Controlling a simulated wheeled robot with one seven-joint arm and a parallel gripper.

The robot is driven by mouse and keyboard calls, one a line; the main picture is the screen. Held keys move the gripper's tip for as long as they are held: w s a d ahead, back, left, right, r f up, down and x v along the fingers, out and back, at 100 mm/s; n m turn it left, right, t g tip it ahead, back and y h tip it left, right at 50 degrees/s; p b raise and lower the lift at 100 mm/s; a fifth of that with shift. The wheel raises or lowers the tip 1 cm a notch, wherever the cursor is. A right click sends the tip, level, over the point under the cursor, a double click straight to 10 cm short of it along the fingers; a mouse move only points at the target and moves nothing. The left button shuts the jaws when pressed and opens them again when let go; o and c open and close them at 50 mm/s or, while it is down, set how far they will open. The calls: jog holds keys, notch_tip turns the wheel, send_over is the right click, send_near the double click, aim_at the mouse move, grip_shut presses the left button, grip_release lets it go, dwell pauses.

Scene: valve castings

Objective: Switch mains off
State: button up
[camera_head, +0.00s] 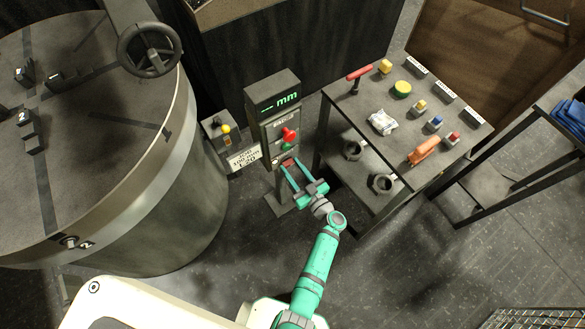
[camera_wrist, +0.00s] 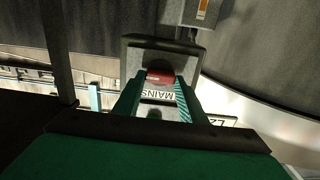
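The mains switch has a red handle (camera_head: 288,162) low on the front of a grey control post (camera_head: 272,92). In the wrist view the red handle (camera_wrist: 160,78) shows beside a white MAINS label (camera_wrist: 158,96), which reads upside down. My gripper (camera_head: 291,166) is at the post's front, its teal fingers spread. In the wrist view the fingers of my gripper (camera_wrist: 161,84) stand on either side of the handle, close to it. I see no clear grip on it; contact is hard to tell.
Above the switch are a red knob (camera_head: 289,135) and a green button (camera_head: 290,146). A small box with a yellow knob (camera_head: 225,129) stands left, near a large round machine table (camera_head: 100,180). A bench (camera_head: 345,97) with tools and parts stands close on the right.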

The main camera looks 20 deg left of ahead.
jog(key=shift+n, duration=0.3)
jog(key=n, duration=0.4)
jog(key=shift+s, duration=0.1)
jog(key=n, duration=0.5)
jog(key=shift+s+a, duration=0.1)
jog(key=n, duration=0.4)
jog(key=shift+f, duration=0.15)
jog(key=shift+f+n, duration=0.1)
jog(key=shift+n, duration=2)
jog(key=shift+s, duration=0.1)
jog(key=o, duration=1.1)
jog(key=shift+c, duration=0.2)
